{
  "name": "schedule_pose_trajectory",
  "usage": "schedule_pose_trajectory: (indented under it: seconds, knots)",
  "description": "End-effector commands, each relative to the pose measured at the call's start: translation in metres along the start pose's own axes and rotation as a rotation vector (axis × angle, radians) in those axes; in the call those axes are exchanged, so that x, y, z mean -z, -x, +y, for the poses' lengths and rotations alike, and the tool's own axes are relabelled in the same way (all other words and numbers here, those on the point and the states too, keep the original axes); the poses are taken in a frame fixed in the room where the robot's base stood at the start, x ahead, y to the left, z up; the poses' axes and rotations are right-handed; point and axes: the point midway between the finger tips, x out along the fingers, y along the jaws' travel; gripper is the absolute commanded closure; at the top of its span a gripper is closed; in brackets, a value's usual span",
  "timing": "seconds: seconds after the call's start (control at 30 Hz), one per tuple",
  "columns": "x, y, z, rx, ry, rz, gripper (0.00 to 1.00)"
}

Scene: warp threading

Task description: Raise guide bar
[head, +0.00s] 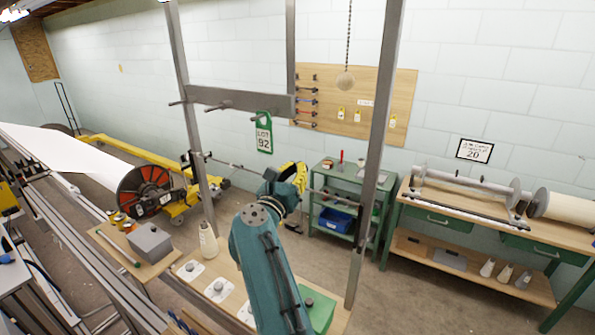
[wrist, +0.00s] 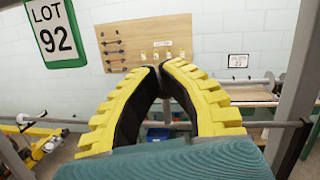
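The guide bar, a thin grey rod (head: 235,166), runs crosswise between two upright metal posts. It also shows in the wrist view to the left (wrist: 50,121) and right (wrist: 275,124) of my fingers. My gripper (head: 298,170) is in front of the bar's middle and hides part of it in the head view. In the wrist view, the yellow, ridged fingers with dark inner pads come together at their tips (wrist: 160,67).
A green cart (head: 325,170) and a workbench (head: 470,215) stand behind. A bench with a white bottle (head: 208,240) is in front.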

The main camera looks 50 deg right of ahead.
Motion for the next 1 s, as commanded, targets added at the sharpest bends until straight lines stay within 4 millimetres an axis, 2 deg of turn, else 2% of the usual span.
schedule_pose_trajectory:
  seconds: [0.47, 0.67, 0.77, 1.0]
  knots:
    - [-0.002, 0.002, 0.000, 0.000, 0.001, 0.000, 1.00]
    - [-0.014, 0.018, -0.002, -0.002, 0.001, 0.002, 1.00]
    - [-0.014, 0.036, -0.002, -0.001, -0.001, 0.000, 1.00]
    - [-0.064, 0.059, -0.014, 0.000, -0.005, -0.002, 1.00]
